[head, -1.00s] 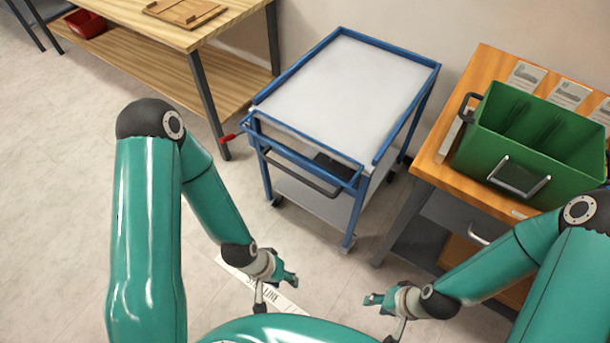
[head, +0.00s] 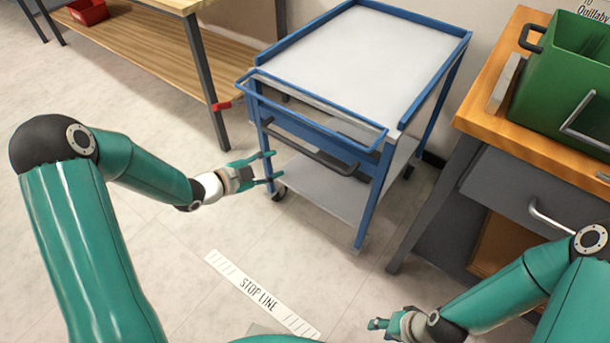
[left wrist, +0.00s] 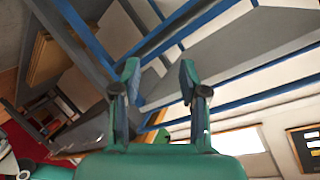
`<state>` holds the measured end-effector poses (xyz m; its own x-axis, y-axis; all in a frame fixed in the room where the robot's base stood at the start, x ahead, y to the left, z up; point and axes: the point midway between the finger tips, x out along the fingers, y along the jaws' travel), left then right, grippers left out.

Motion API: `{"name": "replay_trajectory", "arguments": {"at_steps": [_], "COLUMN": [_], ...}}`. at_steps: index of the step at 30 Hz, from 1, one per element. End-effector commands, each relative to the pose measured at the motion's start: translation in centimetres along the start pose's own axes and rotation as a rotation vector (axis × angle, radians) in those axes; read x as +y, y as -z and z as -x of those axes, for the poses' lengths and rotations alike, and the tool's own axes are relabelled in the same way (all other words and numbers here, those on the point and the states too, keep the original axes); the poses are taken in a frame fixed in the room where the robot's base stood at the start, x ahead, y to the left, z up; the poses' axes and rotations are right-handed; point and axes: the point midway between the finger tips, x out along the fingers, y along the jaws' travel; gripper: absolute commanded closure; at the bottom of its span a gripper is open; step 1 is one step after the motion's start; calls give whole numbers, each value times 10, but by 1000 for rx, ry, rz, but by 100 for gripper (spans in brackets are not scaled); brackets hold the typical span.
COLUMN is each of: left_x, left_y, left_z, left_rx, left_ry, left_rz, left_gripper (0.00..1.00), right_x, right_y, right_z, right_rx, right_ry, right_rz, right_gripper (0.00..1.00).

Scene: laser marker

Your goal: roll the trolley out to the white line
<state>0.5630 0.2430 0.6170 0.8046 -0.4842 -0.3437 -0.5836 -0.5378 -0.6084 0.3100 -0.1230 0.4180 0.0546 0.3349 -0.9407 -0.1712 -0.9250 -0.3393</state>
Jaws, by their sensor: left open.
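The trolley (head: 365,55) is a blue-framed cart with a pale top and a lower shelf, standing at the wall between the bench and the orange-topped counter. A dark handle bar (head: 310,152) runs across its near side. A white strip marked STOP LINE (head: 258,290) lies on the floor in front, apart from the trolley. My left gripper (head: 275,166) is open at the trolley's near left corner, just below the handle's left end; contact cannot be told. In the left wrist view its spread fingers (left wrist: 160,72) show before blue bars. My right gripper (head: 376,323) is low at the bottom right, with its fingers unclear.
The counter (head: 520,135) with a green crate (head: 560,85) stands close at right. Floor around the strip is clear.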

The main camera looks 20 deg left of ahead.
Motion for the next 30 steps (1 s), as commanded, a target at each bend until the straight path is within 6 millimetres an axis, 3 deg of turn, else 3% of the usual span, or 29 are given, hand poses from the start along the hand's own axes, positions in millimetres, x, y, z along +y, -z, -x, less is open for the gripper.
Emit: {"name": "replay_trajectory", "arguments": {"at_steps": [1,6,9,17,23,30], "left_x": [1,-11,-11,-10,-8,-4], "left_y": [-23,-35,-39,-37,-30,-16], "left_z": [-2,16,26,29,0,-50], "left_rx": [47,176,221,264,265,266], "left_ry": [31,68,70,63,62,61], "left_rz": [-144,-554,-711,-847,-844,-842], "left_gripper": [57,57,57,57,57,57], "right_x": [14,30,35,38,40,45], "right_y": [0,1,1,1,1,1], "right_z": [-38,-82,-96,-105,-112,-124], "right_rx": [0,0,0,1,1,1], "right_ry": [0,0,0,0,0,0], "right_rz": [0,0,0,0,0,0], "right_gripper": [60,60,60,60,60,60]}}
